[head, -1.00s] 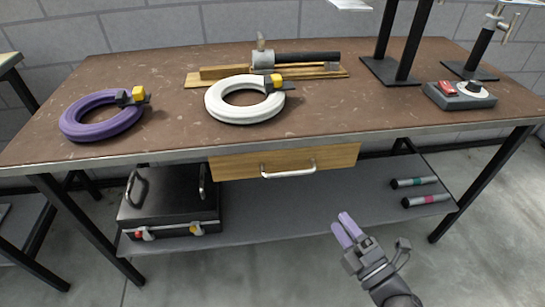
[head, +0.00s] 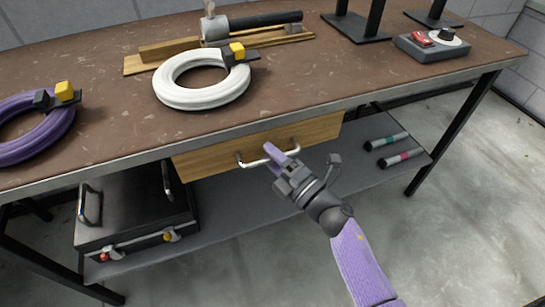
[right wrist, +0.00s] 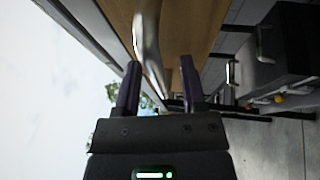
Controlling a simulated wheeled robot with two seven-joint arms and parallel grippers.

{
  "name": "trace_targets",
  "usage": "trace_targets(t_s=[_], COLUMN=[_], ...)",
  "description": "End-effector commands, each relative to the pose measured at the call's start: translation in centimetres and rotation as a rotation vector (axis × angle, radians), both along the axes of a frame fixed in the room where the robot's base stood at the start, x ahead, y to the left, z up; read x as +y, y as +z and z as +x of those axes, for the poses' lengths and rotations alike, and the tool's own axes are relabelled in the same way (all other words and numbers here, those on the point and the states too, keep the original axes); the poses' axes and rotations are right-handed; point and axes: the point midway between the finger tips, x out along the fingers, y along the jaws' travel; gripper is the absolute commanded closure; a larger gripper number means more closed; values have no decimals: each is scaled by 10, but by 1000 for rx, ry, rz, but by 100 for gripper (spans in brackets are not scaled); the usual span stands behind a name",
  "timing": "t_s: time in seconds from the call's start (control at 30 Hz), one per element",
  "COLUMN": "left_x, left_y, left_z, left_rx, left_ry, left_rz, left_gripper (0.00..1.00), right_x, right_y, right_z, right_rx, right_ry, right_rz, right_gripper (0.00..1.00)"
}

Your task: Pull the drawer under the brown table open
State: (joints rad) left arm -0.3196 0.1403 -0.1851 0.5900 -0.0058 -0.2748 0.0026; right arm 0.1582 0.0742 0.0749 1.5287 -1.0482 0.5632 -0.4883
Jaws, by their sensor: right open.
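The brown table (head: 300,85) has a light wooden drawer (head: 213,158) under its front edge, and the drawer looks closed. Its silver bar handle (head: 255,162) runs across the front. My right gripper (head: 275,156) is at the right part of the handle, its purple fingers covering some of it. In the right wrist view the gripper (right wrist: 158,88) is open, and the handle (right wrist: 150,45) reaches in between its two fingers. I cannot tell whether either finger touches it. My left gripper is not in view.
On the table lie a white cable coil (head: 185,95), a purple coil (head: 35,140) and a grey control box (head: 432,47). The floor in front is clear.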

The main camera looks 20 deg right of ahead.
Motion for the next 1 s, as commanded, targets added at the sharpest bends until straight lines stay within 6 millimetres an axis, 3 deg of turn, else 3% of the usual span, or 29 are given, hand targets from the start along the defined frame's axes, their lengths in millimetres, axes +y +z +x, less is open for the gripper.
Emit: trace_targets(t_s=[0.13,0.3,0.4,1.0], left_x=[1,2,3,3], left_y=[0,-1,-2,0], left_z=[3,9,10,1], left_rx=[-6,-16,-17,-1], left_ry=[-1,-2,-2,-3], left_rz=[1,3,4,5], left_gripper=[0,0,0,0], right_x=[0,0,0,0], right_y=[0,0,0,-1], right_z=[0,0,-1,-1], right_rx=[0,0,0,1], right_ry=[0,0,0,0], right_rz=[0,0,0,0], right_gripper=[47,83,100,100])
